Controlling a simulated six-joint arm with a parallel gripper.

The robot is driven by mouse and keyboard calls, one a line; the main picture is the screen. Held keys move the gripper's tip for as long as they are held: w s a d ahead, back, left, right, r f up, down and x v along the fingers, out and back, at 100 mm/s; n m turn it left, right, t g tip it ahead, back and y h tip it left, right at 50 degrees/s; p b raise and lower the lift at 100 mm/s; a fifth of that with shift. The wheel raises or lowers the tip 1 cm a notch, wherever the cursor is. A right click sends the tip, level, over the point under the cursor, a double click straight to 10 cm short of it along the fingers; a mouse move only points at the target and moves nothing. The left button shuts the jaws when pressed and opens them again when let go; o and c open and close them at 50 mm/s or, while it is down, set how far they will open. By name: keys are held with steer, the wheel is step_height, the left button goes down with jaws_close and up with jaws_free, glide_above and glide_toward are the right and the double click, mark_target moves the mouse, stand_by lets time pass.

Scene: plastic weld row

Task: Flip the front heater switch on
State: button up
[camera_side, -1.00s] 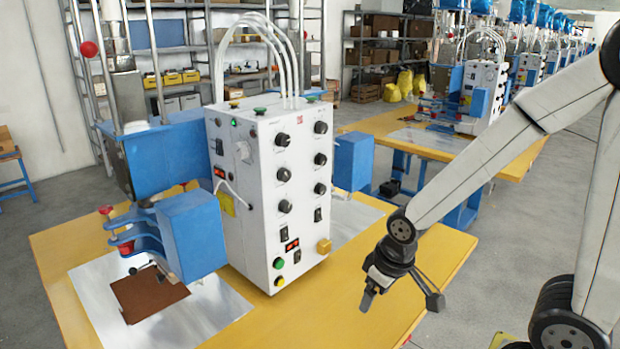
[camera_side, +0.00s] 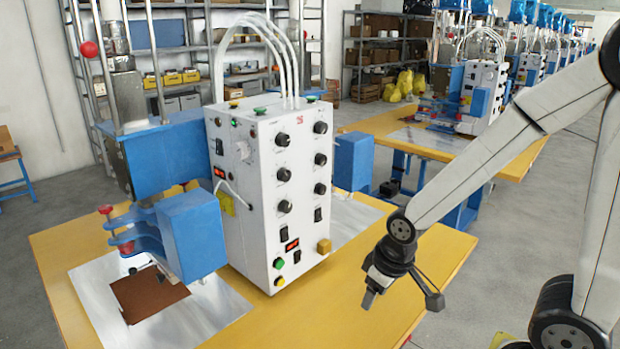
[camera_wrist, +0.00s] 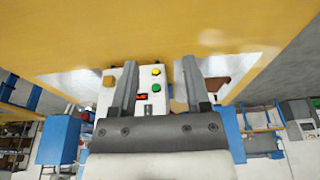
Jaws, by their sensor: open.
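The white control box (camera_side: 265,190) stands upright on the yellow table. Its panel facing right carries black knobs (camera_side: 284,206) and several black rocker switches, among them one at left (camera_side: 284,231), one at right (camera_side: 317,214) and a lower one (camera_side: 297,256). Labels are too small to read, so I cannot tell which is the front heater switch, nor any switch's position. My gripper (camera_side: 369,299) is open and empty, to the right of the box and apart from it. In the wrist view the box (camera_wrist: 146,78) shows between and behind the two fingers of my gripper (camera_wrist: 160,62).
A blue press head (camera_side: 193,236) stands left, above a brown sheet (camera_side: 148,296). The table (camera_side: 345,300) is clear between box and gripper.

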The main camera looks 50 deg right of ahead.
steer(key=shift+w+d, duration=0.1)
steer(key=shift+w, duration=0.15)
jaws_close()
steer(key=w+d+f+n+t, duration=0.3)
steer(key=w+d+n+t, duration=0.1)
steer(key=w+n+t, duration=0.3)
steer(key=w+d+f+n+t, duration=0.3)
steer(key=w+d+n+t, duration=0.1)
steer(key=w+n+t, duration=0.3)
steer(key=shift+w+f+n, duration=0.35)
steer(key=shift+w+n, duration=0.8)
steer(key=shift+n, duration=0.85)
